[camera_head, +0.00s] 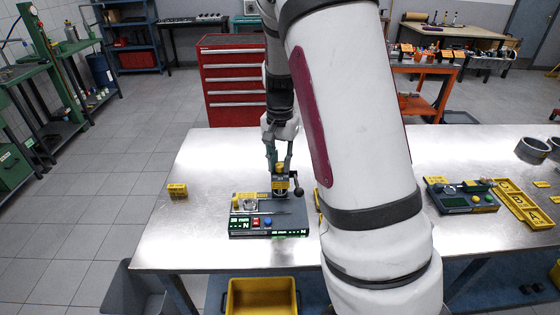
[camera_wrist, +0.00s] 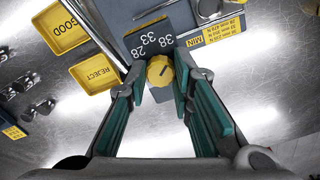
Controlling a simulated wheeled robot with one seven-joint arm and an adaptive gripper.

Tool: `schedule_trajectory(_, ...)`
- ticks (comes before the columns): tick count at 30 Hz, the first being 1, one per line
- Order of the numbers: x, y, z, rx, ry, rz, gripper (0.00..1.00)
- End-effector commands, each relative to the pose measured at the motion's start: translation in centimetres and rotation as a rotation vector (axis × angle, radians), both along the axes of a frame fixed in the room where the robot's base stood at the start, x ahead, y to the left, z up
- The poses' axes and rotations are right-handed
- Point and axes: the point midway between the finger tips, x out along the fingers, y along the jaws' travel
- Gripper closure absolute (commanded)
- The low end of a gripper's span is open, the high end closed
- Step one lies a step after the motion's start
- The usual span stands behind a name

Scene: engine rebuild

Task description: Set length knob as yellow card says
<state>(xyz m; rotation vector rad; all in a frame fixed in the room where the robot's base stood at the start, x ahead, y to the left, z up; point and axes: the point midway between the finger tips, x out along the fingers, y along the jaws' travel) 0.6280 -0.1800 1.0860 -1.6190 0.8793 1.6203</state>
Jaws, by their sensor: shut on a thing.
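The yellow length knob (camera_wrist: 160,71) shows in the wrist view beside a dark plate (camera_wrist: 150,40) marked 28, 33 and 38. The dark line on the knob slants up and right, toward the 38 side. My gripper (camera_wrist: 160,80) is shut on the knob, one finger on each side.
Yellow GOOD (camera_wrist: 62,27) and REJECT (camera_wrist: 96,73) trays lie beside the tester in the wrist view. A small yellow block (camera_head: 177,190) stands left on the metal table (camera_head: 190,240). Another dark device (camera_head: 460,198) and a yellow tray (camera_head: 522,205) are at right.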

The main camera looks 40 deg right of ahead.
Motion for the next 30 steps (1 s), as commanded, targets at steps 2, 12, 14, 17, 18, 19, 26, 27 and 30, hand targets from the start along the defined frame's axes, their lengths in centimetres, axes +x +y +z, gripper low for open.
schedule_trajectory(2,0.1,0.1,0.0,0.001,-0.002,-0.006,1.0)
schedule_trajectory(12,0.1,0.1,0.0,0.0,-0.002,-0.008,1.0)
schedule_trajectory(14,0.1,0.1,0.0,0.0,-0.002,-0.008,0.69)
schedule_trajectory(17,0.1,0.1,0.0,0.0,-0.002,-0.008,0.58)
schedule_trajectory(18,0.1,0.0,0.0,0.0,-0.002,-0.007,0.58)
schedule_trajectory(19,0.1,0.0,0.0,0.0,-0.002,-0.007,0.58)
schedule_trajectory(26,0.1,0.0,0.2,0.0,-0.001,-0.007,0.58)
schedule_trajectory(27,0.1,0.0,0.5,0.0,-0.002,-0.007,0.58)
schedule_trajectory(30,0.2,0.0,1.6,-0.002,-0.005,-0.006,0.58)
